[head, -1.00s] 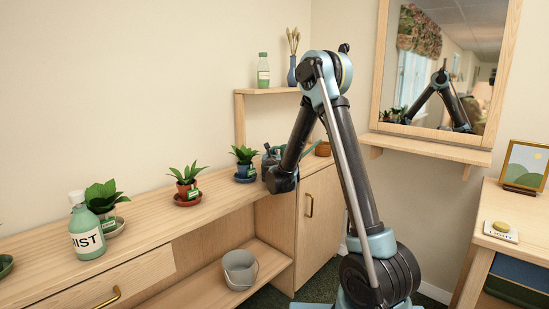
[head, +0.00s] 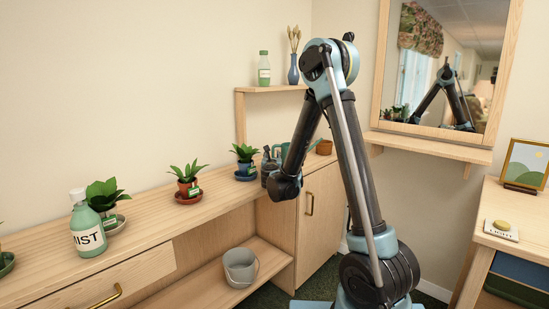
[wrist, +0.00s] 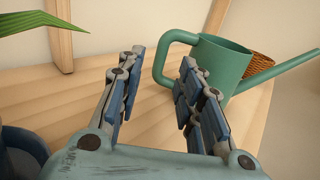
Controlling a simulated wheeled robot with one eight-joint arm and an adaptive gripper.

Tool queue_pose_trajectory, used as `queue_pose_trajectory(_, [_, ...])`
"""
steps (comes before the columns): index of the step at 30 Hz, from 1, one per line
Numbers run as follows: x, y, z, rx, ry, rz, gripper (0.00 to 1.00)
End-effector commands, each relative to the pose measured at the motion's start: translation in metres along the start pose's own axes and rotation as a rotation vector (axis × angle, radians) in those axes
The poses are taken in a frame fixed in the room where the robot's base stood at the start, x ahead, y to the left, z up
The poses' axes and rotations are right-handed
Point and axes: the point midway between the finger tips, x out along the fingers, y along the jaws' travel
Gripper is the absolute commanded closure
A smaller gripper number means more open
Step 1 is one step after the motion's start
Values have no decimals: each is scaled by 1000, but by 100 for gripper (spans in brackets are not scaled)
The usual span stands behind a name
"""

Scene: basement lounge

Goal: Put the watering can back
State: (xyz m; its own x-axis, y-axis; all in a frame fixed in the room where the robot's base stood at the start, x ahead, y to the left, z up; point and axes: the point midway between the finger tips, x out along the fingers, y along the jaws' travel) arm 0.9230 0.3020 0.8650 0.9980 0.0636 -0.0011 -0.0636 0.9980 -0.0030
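The green watering can (wrist: 232,62) stands upright on the wooden counter (wrist: 60,95) in the wrist view. Its loop handle (wrist: 160,62) faces my gripper and its spout points right. In the head view the can (head: 285,149) is largely hidden behind my arm, at the counter's far end. My gripper (wrist: 157,75) is open, with nothing between its fingers. The can's handle lies just beyond the gap between the fingertips, and the right finger overlaps the can's body in the picture. I cannot tell whether they touch.
A plant in a blue pot (head: 245,169) stands close left of my gripper. A red-potted plant (head: 188,189) and a mist bottle (head: 88,232) stand nearer. A wall shelf (head: 272,90) holds a bottle and a vase.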

Motion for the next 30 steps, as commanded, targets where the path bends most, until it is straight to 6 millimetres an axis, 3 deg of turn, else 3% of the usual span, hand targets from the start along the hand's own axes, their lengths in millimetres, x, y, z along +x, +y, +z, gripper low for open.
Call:
queue_pose_trajectory(7, [-35, 0, 0, 0, 0, 0, 66])
queue_pose_trajectory(17, [-46, -1, 5, -23, -7, 9, 66])
queue_pose_trajectory(23, [-53, -8, 44, -233, -60, 94, 66])
queue_pose_trajectory(30, [-82, -14, 89, -641, -138, 250, 66])
